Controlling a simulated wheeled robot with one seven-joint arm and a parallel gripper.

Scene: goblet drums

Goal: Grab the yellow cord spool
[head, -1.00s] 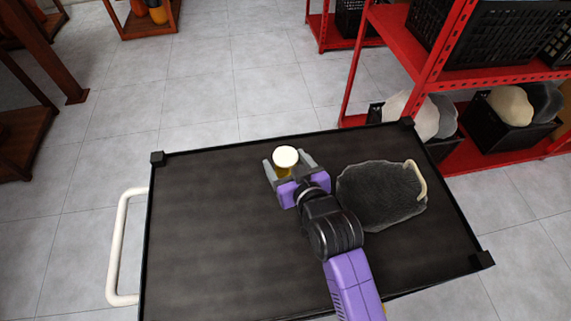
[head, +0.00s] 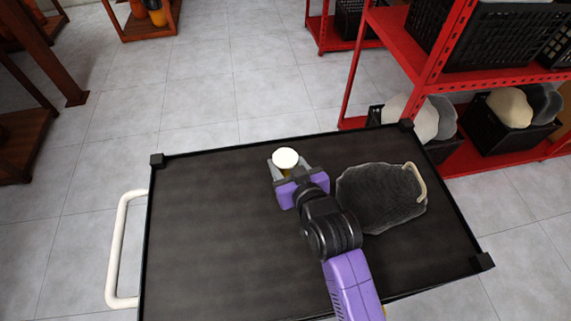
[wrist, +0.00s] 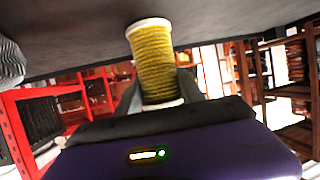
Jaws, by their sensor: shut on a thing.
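The yellow cord spool (wrist: 154,62) has white end discs and wound yellow cord, seen in the wrist view between my two grey fingers. In the head view the spool (head: 285,159) shows mostly its white top disc, with a little yellow below it, near the far edge of the black cart top (head: 215,230). My gripper (head: 286,168) is shut on the spool, one finger on each side. The gripper's purple body hides part of the spool's lower side. I cannot tell whether its base touches the cart top.
The cart has a white handle (head: 120,250) at left. A red shelf (head: 428,75) with black crates stands behind right. The left half of the cart top is bare.

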